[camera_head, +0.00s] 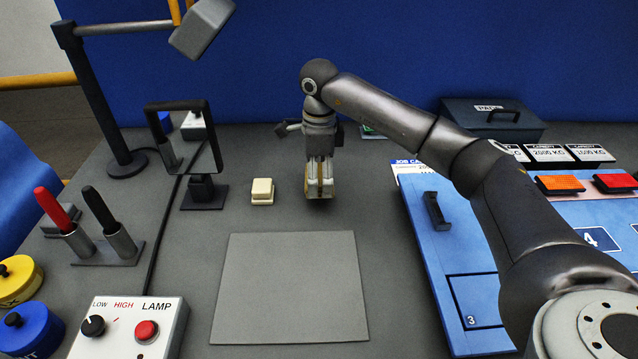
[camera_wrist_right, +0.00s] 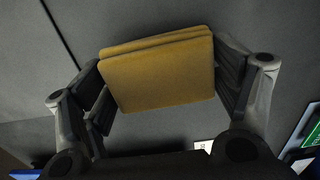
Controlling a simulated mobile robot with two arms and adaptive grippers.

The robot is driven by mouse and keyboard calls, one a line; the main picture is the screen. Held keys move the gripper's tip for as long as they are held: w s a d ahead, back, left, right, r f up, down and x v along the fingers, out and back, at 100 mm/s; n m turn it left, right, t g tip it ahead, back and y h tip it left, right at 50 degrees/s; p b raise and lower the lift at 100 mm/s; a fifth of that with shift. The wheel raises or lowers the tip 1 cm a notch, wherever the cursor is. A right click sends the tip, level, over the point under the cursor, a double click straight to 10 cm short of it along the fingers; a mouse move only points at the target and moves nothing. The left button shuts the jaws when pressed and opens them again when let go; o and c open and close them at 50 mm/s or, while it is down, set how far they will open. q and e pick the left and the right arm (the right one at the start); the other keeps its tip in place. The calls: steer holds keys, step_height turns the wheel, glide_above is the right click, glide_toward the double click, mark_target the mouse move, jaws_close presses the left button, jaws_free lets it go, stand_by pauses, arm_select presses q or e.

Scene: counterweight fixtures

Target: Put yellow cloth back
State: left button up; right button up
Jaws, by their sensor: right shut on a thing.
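The yellow cloth (camera_wrist_right: 158,75) is a folded, mustard-coloured block between the two fingers of my right gripper (camera_wrist_right: 168,85) in the right wrist view. The right gripper is shut on it. In the head view my right gripper (camera_head: 319,190) points down over the grey table, behind the grey mat. Only a small part of the cloth (camera_head: 327,184) shows there between the fingers. I cannot tell whether the cloth touches the table. My left gripper is not in view.
A cream block (camera_head: 262,191) sits just left of the gripper. A framed stand (camera_head: 203,192) is farther left. The flat grey mat (camera_head: 290,290) in front is bare. A blue board with a handle (camera_head: 440,255) lies right, under my arm. A dark box (camera_head: 490,120) stands behind.

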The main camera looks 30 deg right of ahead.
mark_target(319, 184)
step_height(319, 184, down, 4)
steer(key=shift+w+d+r+p, duration=0.1)
steer(key=shift+w+r+p, duration=0.1)
steer(key=shift+p, duration=0.35)
steer(key=shift+s, duration=0.1)
steer(key=o, duration=0.9)
steer(key=shift+f, duration=0.1)
steer(key=shift+r, duration=0.3)
step_height(319, 184, up, 12)
steer(key=shift+f+b, duration=0.1)
steer(key=shift+b, duration=0.85)
